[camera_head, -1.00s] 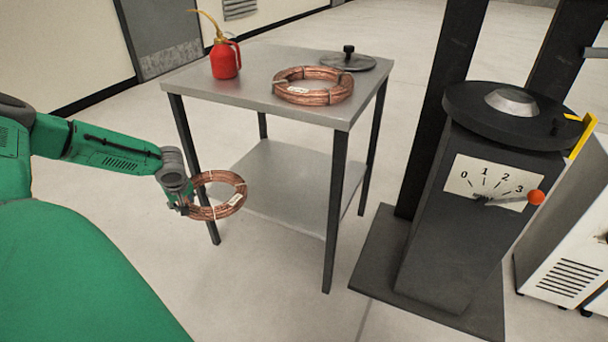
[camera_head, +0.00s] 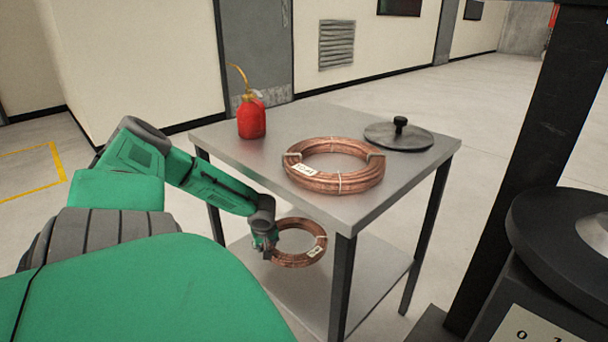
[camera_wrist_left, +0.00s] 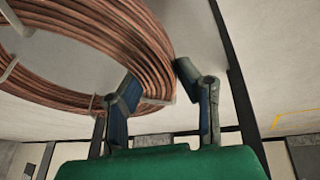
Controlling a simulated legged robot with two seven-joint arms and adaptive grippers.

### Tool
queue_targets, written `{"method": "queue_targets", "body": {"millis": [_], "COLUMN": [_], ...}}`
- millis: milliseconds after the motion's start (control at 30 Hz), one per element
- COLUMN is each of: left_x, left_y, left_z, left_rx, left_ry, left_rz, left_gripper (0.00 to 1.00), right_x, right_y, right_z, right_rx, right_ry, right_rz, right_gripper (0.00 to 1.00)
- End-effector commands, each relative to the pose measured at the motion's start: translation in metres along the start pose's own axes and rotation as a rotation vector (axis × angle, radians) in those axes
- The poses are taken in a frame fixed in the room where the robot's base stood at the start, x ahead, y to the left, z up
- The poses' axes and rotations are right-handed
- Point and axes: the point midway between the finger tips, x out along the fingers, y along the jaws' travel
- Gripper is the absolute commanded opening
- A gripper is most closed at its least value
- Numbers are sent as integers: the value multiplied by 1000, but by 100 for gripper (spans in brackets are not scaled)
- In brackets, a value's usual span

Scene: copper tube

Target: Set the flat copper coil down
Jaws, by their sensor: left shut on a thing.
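My left gripper (camera_head: 266,243) is shut on the rim of a copper coil (camera_head: 312,256), which has pale ties and a white label. The coil is a flat ring, held low beside the steel table (camera_head: 222,140). It shows just below the tabletop's edge and in front of the lower shelf (camera_head: 365,290). I cannot tell whether it is over the shelf or touching it. In the left wrist view the coil's windings (camera_wrist_left: 110,35) fill the upper left, with their end at the fingers (camera_wrist_left: 165,95). My right gripper is not in view.
On the tabletop lie a second, larger copper coil (camera_head: 330,181), a red oil can (camera_head: 251,118) and a grey lid with a black knob (camera_head: 398,136). A dark table leg (camera_head: 342,285) stands right of the held coil. A dark machine (camera_head: 560,240) stands at the right.

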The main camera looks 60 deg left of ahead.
Motion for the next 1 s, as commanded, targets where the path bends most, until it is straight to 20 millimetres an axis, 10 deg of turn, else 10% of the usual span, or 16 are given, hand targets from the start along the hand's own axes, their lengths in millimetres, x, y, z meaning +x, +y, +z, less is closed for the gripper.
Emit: {"method": "queue_targets", "body": {"millis": [200, 900, 933, 1000], "left_x": [39, 80, 81, 81], "left_y": [-3, -9, -11, -11], "left_z": [16, 32, 34, 34], "left_rx": [-3, 0, 2, 1], "left_ry": [-1, 0, -2, -2], "left_rz": [3, -1, -5, -5], "left_gripper": [0, 0, 36, 50], "right_x": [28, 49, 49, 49], "right_y": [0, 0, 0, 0], "right_z": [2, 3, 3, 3], "right_rx": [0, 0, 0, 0], "right_ry": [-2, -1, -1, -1], "right_rz": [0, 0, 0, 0], "right_gripper": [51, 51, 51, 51]}}
